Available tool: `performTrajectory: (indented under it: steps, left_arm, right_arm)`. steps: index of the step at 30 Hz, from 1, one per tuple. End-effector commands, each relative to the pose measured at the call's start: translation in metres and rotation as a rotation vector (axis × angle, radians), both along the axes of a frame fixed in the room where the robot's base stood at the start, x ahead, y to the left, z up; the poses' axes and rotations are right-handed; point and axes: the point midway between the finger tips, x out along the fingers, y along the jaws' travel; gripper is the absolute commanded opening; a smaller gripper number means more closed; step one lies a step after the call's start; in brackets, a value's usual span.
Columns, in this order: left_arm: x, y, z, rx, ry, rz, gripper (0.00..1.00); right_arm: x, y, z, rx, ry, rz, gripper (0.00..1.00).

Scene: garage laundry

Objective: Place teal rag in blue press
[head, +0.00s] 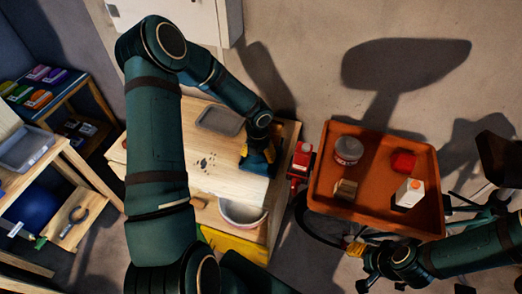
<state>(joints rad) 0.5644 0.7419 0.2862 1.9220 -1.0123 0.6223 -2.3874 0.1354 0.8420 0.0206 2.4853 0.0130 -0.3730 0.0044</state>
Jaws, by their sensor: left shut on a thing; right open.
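My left gripper (257,163) is low over the right part of the wooden bench (284,140), its arm reaching in across the left of the head view. It is shut on a small blue thing (258,166), mostly covered by the gripper. I cannot tell from its shape whether this is the teal rag or part of the blue press. No other teal rag or blue press shows clearly. My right gripper (372,262) is at the lower right, below the orange tray, open with nothing seen in it.
A grey tray (219,120), a pale board (228,183) and a white bowl (243,213) are on the bench. A red device (301,160) stands at its right edge. The orange tray (377,143) holds a can, red block, carton and small brown box. Shelves (68,98) stand left.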

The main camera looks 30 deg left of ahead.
Motion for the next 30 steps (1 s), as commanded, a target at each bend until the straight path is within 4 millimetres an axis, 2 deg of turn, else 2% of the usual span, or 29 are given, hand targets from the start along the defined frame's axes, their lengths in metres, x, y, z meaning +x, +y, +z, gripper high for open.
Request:
performTrajectory:
  steps: [6, 10, 21, 22, 23, 24, 30]
  left_arm:
    - [0.030, 0.007, -0.001, -0.001, 0.000, 0.002, 0.30]
    - [0.028, 0.007, -0.015, 0.000, 0.001, 0.000, 0.30]
    - [0.028, 0.007, -0.018, 0.000, -0.001, 0.000, 0.30]
    - [0.028, 0.007, -0.017, 0.000, -0.001, 0.000, 0.84]
    - [0.028, 0.007, -0.017, 0.000, -0.001, 0.000, 0.94]
    - [0.028, 0.007, -0.017, 0.000, -0.001, 0.000, 1.00]
    - [0.028, 0.007, -0.017, 0.000, -0.001, 0.000, 1.00]
  right_arm:
    - [0.000, 0.000, 0.003, 0.000, 0.000, 0.000, 0.47]
    - [0.000, 0.000, 0.000, 0.000, 0.000, 0.000, 0.47]
    - [0.000, 0.000, -0.002, 0.000, 0.000, 0.000, 0.47]
    - [0.000, 0.000, -0.001, 0.000, 0.000, 0.000, 0.47]
    - [0.000, 0.000, -0.001, 0.000, 0.000, 0.000, 0.47]
    - [0.000, 0.000, -0.001, 0.000, 0.000, 0.000, 0.47]
    - [0.000, 0.000, -0.001, 0.000, 0.000, 0.000, 0.47]
